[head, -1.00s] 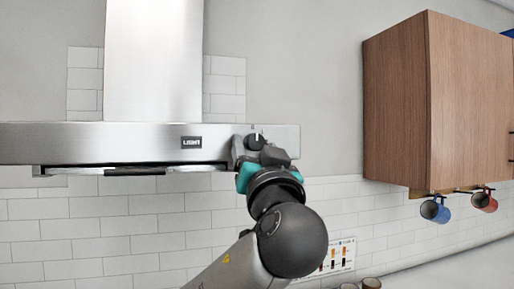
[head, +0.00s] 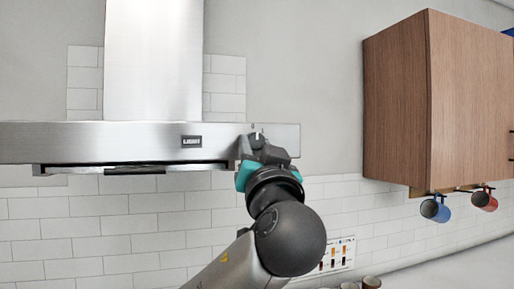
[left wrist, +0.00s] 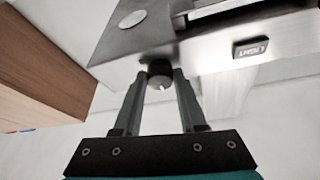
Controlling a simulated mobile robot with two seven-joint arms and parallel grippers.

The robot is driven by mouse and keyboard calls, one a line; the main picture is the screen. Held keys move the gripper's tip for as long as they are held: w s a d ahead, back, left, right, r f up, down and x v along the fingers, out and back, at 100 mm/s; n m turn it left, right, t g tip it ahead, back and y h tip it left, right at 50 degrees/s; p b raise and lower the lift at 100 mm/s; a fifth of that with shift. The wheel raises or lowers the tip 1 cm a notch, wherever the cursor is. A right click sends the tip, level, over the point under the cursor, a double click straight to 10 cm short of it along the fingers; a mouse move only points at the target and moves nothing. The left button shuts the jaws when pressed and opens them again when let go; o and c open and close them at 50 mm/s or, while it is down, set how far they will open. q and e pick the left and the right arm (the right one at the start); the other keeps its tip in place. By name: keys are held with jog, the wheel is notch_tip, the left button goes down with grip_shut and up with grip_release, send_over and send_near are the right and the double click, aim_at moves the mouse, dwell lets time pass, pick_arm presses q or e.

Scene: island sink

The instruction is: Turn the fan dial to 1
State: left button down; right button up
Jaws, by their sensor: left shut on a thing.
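The fan dial (left wrist: 160,80) is a dark round knob with a white pointer line, on the front of the steel range hood (head: 80,140). It sits near the hood's right end, right of the black LIGHT button (head: 191,142). My left gripper (head: 257,143) is at the dial from below and shut on it. In the left wrist view its two fingers (left wrist: 160,88) lie on either side of the knob. In the head view the gripper hides most of the dial; a small white mark shows above it. The dial's exact setting is too small to read. My right gripper is not in view.
A wooden cabinet (head: 400,100) hangs at the right, with a blue mug (head: 435,209) and a red mug (head: 484,200) on hooks under it. White tiles cover the wall below the hood. The space between hood and cabinet is free.

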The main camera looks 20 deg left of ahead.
pick_arm(q)
jog(key=shift+m, duration=0.3)
jog(key=m+h, duration=0.1)
jog(key=m, duration=0.1)
jog(key=m+h+p, duration=0.1)
jog(key=shift+s+a+r+m+p, duration=0.1)
jog(key=shift+r+m+p, duration=0.05)
jog(key=shift+m+p, duration=0.2)
jog(key=m+h+p, duration=0.1)
jog(key=m+p, duration=0.1)
jog(key=m+h+p, duration=0.1)
jog(key=m, duration=0.2)
jog(key=shift+a+r+p, duration=0.1)
jog(key=shift+r+p, duration=0.1)
jog(key=shift+p, duration=0.15)
jog(key=shift+s+m+g+h+p, duration=0.1)
jog(key=shift+m+g+h+p, duration=0.3)
jog(key=shift+m+h+p, duration=0.4)
jog(key=shift+f, duration=0.1)
jog(key=shift+c, duration=2.3)
grip_release()
